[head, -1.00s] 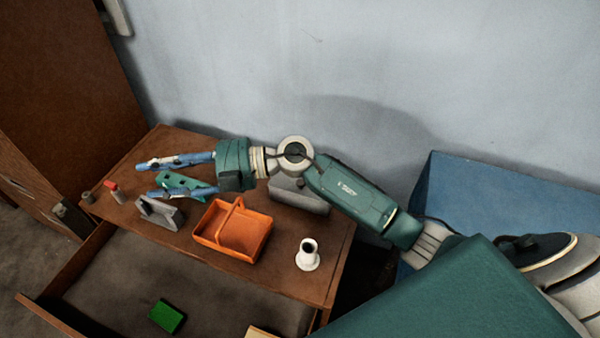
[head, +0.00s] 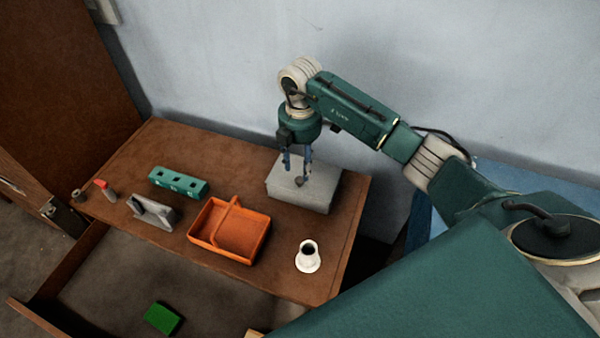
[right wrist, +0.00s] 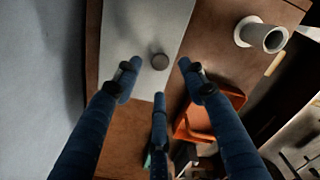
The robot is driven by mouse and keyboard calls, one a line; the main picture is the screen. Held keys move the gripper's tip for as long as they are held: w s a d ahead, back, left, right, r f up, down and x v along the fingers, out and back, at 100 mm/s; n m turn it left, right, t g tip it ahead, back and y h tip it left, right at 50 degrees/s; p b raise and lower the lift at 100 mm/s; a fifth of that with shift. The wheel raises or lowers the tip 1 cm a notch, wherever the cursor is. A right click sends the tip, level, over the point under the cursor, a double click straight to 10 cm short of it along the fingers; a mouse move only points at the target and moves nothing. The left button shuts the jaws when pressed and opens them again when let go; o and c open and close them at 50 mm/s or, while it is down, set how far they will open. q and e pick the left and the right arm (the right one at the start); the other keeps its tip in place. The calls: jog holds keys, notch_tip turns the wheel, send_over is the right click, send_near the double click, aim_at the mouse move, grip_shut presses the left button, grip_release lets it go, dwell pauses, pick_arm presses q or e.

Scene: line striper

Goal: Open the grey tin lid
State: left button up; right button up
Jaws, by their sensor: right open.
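The grey tin (head: 322,192) stands at the back right of the brown table, against the wall side. Its flat lid looks closed and has a small round dark knob (head: 299,182) on top. My right gripper (head: 297,169) points down over the lid, open, with its blue fingers close around or just above the knob; whether they touch the lid I cannot tell. In the right wrist view the knob (right wrist: 160,61) lies on the pale lid (right wrist: 137,30), between and ahead of the spread fingertips (right wrist: 159,82), with nothing gripped. My left gripper is not in view.
An orange basket (head: 204,216) and a white cup-like piece (head: 308,262) stand in front of the tin. A green block with holes (head: 179,182), a grey holder (head: 153,212) and a red-topped bottle (head: 106,190) are to the left. An open drawer holds a green block (head: 162,318).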

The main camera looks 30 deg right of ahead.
aim_at(300, 179)
jog(key=shift+f+p, duration=0.35)
jog(key=shift+f, duration=2.35)
grip_shut()
